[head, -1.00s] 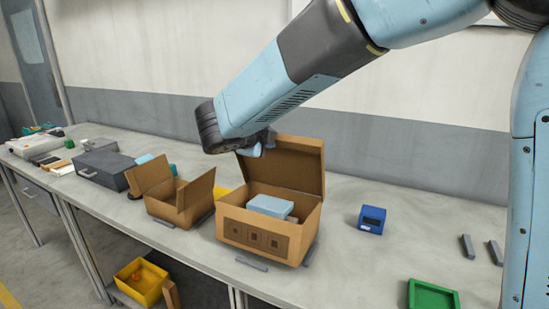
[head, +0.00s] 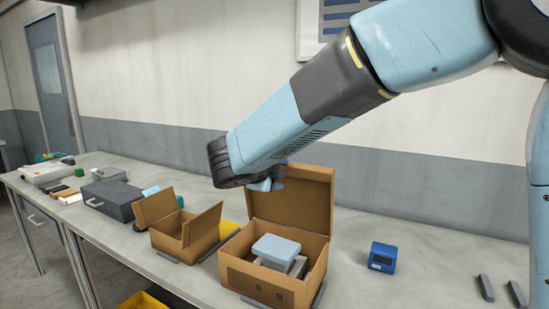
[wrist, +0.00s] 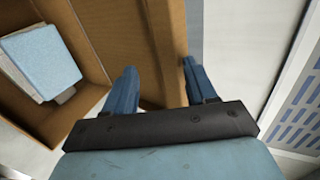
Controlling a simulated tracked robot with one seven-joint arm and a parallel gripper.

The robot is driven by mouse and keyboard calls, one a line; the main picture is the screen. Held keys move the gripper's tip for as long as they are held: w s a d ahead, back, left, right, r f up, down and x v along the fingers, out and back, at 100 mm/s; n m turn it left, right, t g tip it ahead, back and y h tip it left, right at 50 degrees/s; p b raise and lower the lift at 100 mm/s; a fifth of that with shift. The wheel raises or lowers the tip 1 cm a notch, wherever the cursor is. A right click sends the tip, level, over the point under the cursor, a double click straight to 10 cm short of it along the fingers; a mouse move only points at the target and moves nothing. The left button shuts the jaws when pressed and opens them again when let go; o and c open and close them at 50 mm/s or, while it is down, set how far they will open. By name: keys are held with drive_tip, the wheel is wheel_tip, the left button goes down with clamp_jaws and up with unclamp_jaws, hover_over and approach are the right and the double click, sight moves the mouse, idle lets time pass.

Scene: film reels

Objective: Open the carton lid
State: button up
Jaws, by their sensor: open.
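The carton (head: 258,283) is a brown box on the bench. Its lid (head: 305,205) stands up, about upright, along the back edge, so the box is open. Inside lies a pale blue block (head: 277,249) on grey pieces; these also show in the wrist view (wrist: 42,58). My gripper (head: 268,185) is at the lid's upper left corner. In the wrist view my gripper (wrist: 160,88) has its blue fingers apart, with the brown lid (wrist: 165,45) running between them. I cannot tell whether either finger touches it.
A smaller carton with raised flaps (head: 182,236) stands left of the carton. A dark grey box (head: 110,195) lies farther left. A blue box (head: 382,257) is on the right, with bare bench around it. Two grey bars (head: 486,288) lie at the far right. A wall rises behind the bench.

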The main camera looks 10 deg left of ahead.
wheel_tip(320, 180, up, 16)
drive_tip(key=s, duration=0.2)
drive_tip(key=shift+s+a+f, duration=0.25)
drive_tip(key=shift+s+a, duration=0.05)
drive_tip(key=shift+a, duration=0.15)
idle(1.6)
idle(0.3)
drive_tip(key=shift+v, duration=2.2)
drive_tip(key=shift+s+r, duration=0.1)
drive_tip(key=shift+s, duration=0.25)
drive_tip(key=shift+s+a+r, duration=0.15)
drive_tip(key=shift+s, duration=0.25)
drive_tip(key=shift+s, duration=0.15)
drive_tip(key=v, duration=0.7)
drive_tip(key=shift+s+a+r, duration=0.1)
drive_tip(key=shift+s+r, duration=0.05)
